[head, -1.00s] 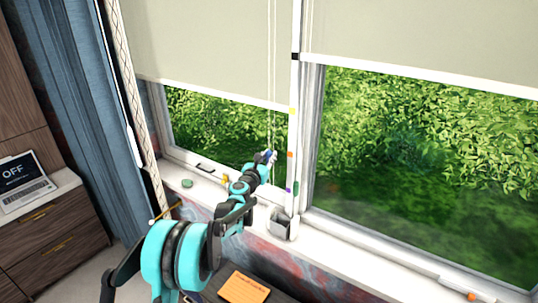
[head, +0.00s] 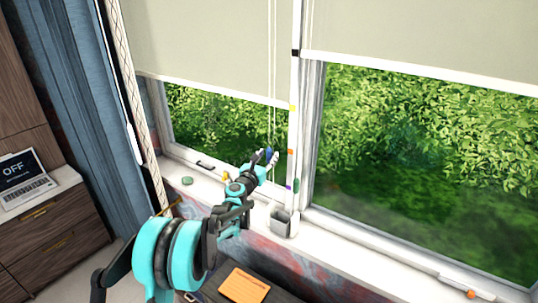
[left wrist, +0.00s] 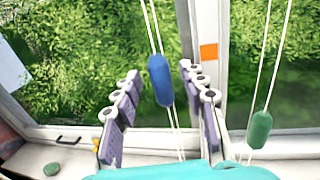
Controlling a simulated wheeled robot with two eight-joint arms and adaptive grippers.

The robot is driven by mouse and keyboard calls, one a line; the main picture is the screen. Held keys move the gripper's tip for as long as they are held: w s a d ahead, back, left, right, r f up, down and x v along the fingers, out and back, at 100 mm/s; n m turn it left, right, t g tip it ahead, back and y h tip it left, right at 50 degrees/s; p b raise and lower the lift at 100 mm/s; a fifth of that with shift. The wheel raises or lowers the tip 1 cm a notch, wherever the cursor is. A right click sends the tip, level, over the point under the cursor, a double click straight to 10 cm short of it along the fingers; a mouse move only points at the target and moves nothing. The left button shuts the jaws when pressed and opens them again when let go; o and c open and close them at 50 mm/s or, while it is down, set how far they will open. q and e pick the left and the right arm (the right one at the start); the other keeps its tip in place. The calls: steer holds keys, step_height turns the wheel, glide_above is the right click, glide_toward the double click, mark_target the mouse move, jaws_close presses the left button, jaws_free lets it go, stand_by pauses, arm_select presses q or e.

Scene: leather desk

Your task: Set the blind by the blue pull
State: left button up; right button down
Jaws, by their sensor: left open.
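The blue pull (left wrist: 159,80) hangs upright on its cords between the two fingers of my left gripper (left wrist: 160,71). The fingers are open and a gap shows on both sides of the pull, though its depth between them is hard to judge. In the head view the blue pull (head: 268,153) shows small at the fingertips of the left gripper (head: 267,157). The left blind (head: 205,45) is partly lowered, its hem near the yellow mark on the window post (head: 296,80). My right gripper is not in view.
A green pull (left wrist: 260,130) hangs on other cords right of the gripper, by the post. A grey cup (head: 283,222) stands on the sill below. A green disc (head: 187,181) lies on the sill at left. The right blind (head: 425,40) is partly lowered too.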

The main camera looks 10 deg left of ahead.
arm_select(q)
steer(key=s+a, duration=0.1)
steer(key=s, duration=0.8)
steer(key=shift+s+a, duration=0.3)
steer(key=shift+a, duration=0.1)
steer(key=s+d+f+m+g+h+b, duration=0.1)
steer(key=s+d+f+m+g+b, duration=0.25)
steer(key=s+m, duration=0.55)
steer(key=s+d+f+m+g+h+b, duration=0.1)
steer(key=s+d+f+m+g+b, duration=0.15)
steer(key=s+d+m+b, duration=0.45)
steer(key=s+a+f+m+g+y+b, duration=0.2)
steer(key=s+a+f+m+b, duration=0.1)
steer(key=s+f+m, duration=0.6)
steer(key=s+a+f+m+g+y+b, duration=0.2)
steer(key=s+a+f+m, duration=0.3)
steer(key=s, duration=1.1)
step_height(320, 180, down, 6)
steer(key=m+y+b, duration=0.1)
steer(key=m, duration=0.2)
steer(key=shift+r+m+g, duration=0.2)
steer(key=shift+m+g, duration=0.1)
steer(key=shift+m, duration=0.1)
steer(key=shift+a, duration=0.1)
